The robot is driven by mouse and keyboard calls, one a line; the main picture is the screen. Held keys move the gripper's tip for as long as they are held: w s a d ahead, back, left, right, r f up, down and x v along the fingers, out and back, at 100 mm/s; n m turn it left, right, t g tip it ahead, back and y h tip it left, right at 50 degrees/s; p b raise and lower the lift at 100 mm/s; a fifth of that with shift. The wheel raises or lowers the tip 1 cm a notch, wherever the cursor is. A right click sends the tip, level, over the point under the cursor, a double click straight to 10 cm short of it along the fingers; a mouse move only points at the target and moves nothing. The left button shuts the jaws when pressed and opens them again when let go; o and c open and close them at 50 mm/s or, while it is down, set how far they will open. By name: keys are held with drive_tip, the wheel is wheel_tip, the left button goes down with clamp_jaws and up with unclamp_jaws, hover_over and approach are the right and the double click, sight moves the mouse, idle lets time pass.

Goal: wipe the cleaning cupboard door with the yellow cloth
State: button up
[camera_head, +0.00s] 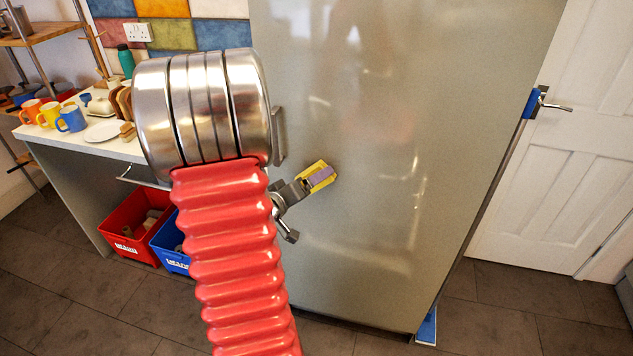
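The large glossy grey door (400,150) fills the middle of the view, with a metal handle (279,136) at its left edge. My gripper (306,182) is in front of the door's lower left half, partly hidden behind my red ribbed arm. A small yellow cloth (326,183) with a purple patch is at the gripper's tip, and the gripper appears shut on it. The cloth is at or very near the door surface; contact cannot be told for certain.
A white counter (100,150) with mugs stands left. Below it are a red bin (133,240) and a blue bin (168,255). A white door (560,170) is at right. A long pole with blue ends (427,327) runs along the grey door's right edge. Floor is clear in front.

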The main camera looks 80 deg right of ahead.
sight(299, 176)
drive_tip(key=shift+w+d+r, duration=0.1)
drive_tip(key=shift+w, duration=0.35)
drive_tip(key=w, duration=0.3)
drive_tip(key=shift+w, duration=0.25)
drive_tip(key=shift+s+d, duration=0.1)
drive_tip(key=shift+d, duration=0.1)
idle(0.6)
drive_tip(key=shift+s+a, duration=0.15)
drive_tip(key=shift+s, duration=0.75)
drive_tip(key=shift+s+a, duration=0.1)
drive_tip(key=shift+s, duration=0.75)
drive_tip(key=shift+s, duration=1.8)
